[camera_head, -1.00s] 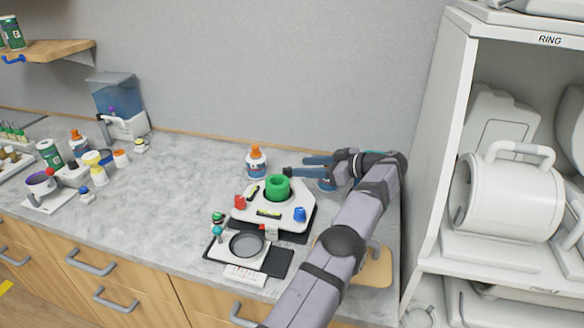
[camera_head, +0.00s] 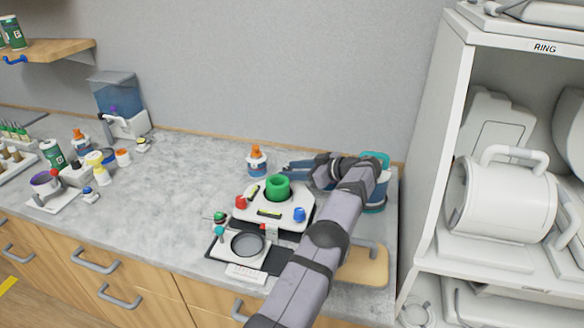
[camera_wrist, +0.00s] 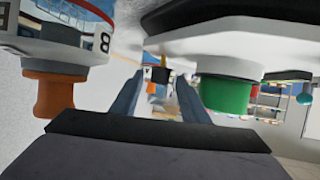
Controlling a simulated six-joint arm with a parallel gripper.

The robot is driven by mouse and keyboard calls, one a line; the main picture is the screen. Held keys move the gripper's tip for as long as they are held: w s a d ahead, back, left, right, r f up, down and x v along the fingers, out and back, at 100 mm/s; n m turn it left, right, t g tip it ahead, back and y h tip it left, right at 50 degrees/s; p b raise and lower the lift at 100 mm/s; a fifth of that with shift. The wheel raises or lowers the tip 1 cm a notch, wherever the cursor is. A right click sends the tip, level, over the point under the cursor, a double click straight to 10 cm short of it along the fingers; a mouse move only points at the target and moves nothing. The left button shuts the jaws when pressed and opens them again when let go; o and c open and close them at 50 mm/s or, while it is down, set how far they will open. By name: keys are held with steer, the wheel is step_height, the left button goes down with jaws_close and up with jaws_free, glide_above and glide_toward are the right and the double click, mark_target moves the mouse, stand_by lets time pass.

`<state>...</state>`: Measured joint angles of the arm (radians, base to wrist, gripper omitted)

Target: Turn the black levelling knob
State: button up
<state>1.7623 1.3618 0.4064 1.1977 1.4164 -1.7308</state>
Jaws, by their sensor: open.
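The white levelling platform (camera_head: 272,216) stands on the counter with a green cup (camera_head: 277,187) on it. It carries a red knob (camera_head: 240,202) and a blue knob (camera_head: 299,215). My gripper (camera_head: 288,168) is open at the platform's back edge, left of the arm. No black knob shows clearly in the head view; the gripper covers that spot. In the wrist view, the picture is inverted and my fingers (camera_wrist: 158,95) stand apart. A small dark piece (camera_wrist: 165,76) shows between them, possibly the black knob; I cannot tell whether it lies between the fingertips or beyond.
A bottle with an orange cap (camera_head: 256,161) stands close behind and left of my gripper. It is large in the wrist view (camera_wrist: 52,96). A blue container (camera_head: 376,194) stands behind my arm. A white shelf (camera_head: 440,130) bounds the right.

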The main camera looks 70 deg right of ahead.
steer(key=shift+w+f, duration=0.1)
steer(key=shift+w, duration=0.15)
jaws_close()
steer(key=shift+d, duration=0.1)
steer(key=m+h+b, duration=0.1)
steer(key=b, duration=0.3)
steer(key=shift+d+r, duration=0.1)
steer(key=shift+r, duration=0.1)
steer(key=h+b, duration=0.1)
steer(key=b, duration=0.1)
steer(key=shift+f+m+b, duration=0.1)
steer(key=shift+m+b, duration=0.2)
